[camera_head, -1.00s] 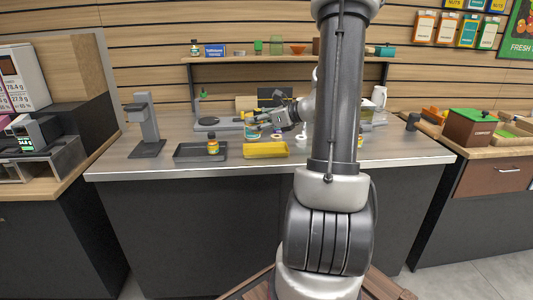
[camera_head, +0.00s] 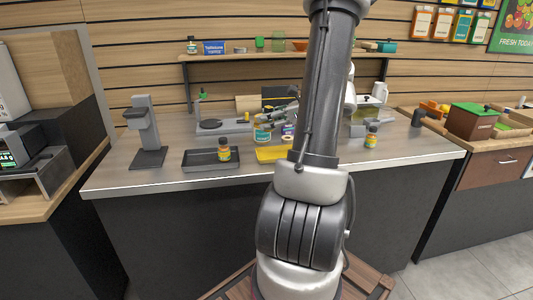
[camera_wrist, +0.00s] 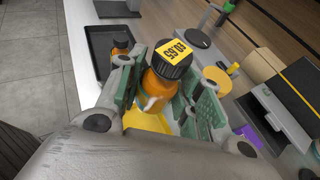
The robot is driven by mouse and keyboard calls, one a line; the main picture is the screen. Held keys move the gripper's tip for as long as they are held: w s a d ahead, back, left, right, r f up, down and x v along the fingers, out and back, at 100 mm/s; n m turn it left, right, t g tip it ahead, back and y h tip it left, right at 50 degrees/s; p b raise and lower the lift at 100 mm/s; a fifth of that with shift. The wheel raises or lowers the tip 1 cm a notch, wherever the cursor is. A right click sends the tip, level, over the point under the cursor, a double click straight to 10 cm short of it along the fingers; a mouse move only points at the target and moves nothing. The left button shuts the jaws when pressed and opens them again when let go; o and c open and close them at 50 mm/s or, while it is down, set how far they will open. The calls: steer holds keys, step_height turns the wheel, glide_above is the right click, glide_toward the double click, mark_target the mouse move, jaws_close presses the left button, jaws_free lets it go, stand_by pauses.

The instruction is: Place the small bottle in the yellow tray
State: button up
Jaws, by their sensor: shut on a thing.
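In the wrist view a small bottle (camera_wrist: 157,90), with an orange body and a black cap bearing a yellow price label, sits between the jaws of my gripper (camera_wrist: 160,98). My gripper is shut on it. Part of the yellow tray (camera_wrist: 146,121) shows beyond and below the bottle. In the head view the yellow tray (camera_head: 268,157) lies on the counter, its right part hidden by my arm. My gripper (camera_head: 284,113) is partly hidden there, and I cannot clearly make out the held bottle.
A black tray (camera_head: 195,167) left of the yellow one holds a similar bottle (camera_head: 224,149). Another bottle (camera_head: 371,136) stands on the right of the counter. A larger jar (camera_head: 262,134) stands behind the yellow tray. The counter's front right is clear.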

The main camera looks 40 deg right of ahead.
step_height(320, 180, down, 10)
steer(key=shift+w+a+r, duration=0.1)
steer(key=shift+w, duration=0.05)
stand_by(0.4)
steer(key=o, duration=0.8)
steer(key=shift+o, duration=0.2)
